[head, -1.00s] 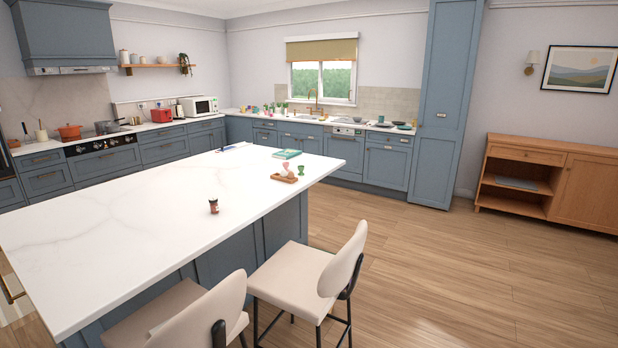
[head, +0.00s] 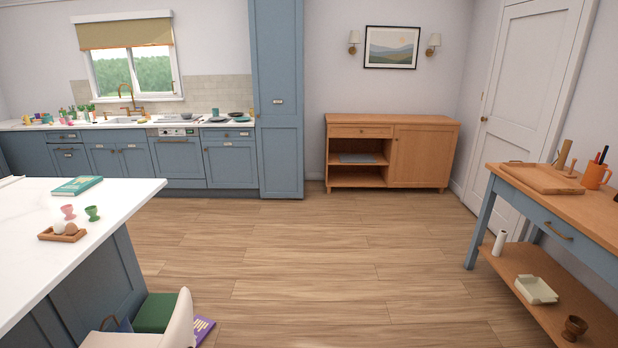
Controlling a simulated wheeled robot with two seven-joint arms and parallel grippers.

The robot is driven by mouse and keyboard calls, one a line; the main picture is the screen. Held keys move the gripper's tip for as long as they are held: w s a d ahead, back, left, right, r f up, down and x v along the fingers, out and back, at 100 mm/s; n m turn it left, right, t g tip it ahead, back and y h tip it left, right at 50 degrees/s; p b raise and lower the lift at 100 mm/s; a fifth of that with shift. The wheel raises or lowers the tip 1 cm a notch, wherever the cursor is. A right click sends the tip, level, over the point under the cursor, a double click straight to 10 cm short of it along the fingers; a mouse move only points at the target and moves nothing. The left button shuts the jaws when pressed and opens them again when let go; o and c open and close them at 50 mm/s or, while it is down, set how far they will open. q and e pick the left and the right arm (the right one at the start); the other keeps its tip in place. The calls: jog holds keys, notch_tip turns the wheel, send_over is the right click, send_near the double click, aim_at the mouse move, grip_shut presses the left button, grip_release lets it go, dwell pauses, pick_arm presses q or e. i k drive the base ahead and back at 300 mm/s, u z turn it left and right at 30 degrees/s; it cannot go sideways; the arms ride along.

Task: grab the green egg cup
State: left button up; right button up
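The green egg cup (head: 92,213) stands upright on the white island top (head: 40,257), near its right edge. A pink egg cup (head: 68,212) stands just left of it. A small wooden tray (head: 47,235) holding eggs lies in front of them. Neither of my grippers shows in the head view.
A green book (head: 77,186) lies behind the egg cups. A cream chair (head: 170,325), a green box (head: 154,313) and a purple item (head: 203,331) are beside the island. A wooden-topped table (head: 545,195) stands at right. The middle floor (head: 330,262) is clear.

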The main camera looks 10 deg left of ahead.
aim_at(91, 211)
jog(key=z, duration=0.1)
jog(key=i, duration=2.05)
jog(key=u, duration=1.2)
jog(key=i, duration=1.4)
jog(key=u, duration=0.9)
